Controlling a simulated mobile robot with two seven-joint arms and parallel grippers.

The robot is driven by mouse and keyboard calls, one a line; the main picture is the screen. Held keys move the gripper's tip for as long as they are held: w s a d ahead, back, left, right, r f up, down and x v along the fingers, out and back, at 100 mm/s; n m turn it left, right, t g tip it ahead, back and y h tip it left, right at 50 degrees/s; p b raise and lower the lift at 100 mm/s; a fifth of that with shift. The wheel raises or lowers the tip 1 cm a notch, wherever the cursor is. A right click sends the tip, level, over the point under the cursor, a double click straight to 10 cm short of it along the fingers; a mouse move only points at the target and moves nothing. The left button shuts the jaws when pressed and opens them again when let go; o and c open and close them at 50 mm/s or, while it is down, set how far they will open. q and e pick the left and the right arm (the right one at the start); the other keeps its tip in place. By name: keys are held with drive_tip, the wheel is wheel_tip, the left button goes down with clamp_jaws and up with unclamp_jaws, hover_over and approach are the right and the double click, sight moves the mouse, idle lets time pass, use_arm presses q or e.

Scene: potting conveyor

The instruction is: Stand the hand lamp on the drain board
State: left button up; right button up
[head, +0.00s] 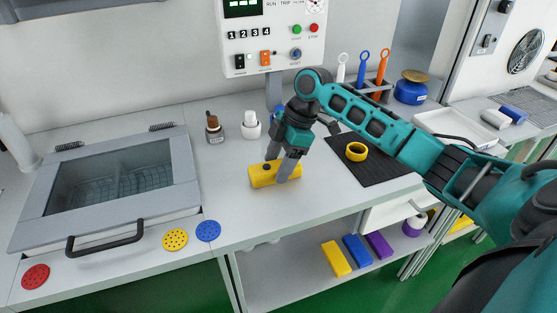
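A yellow block-shaped thing with a dark round spot (259,179), which looks like the hand lamp, lies on the grey counter below the control panel. My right gripper (279,168) points down at it, with one finger behind it and one in front. Whether the fingers press on it I cannot tell. The front finger hides part of it. A grey ribbed board (491,107) at the far right may be the drain board; I cannot tell for sure. My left gripper is out of view.
A lidded glass-topped basin (188,172) fills the left of the counter. Two small bottles (213,128) (251,126) stand behind the yellow thing. A black mat (386,166) with a yellow ring (356,152) and a white tray (436,118) lie right. My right arm crosses above the counter.

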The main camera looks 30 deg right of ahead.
drive_tip(key=shift+o, duration=1.1)
drive_tip(key=shift+r, duration=0.1)
drive_tip(key=v, duration=1.2)
drive_tip(key=shift+p, duration=0.45)
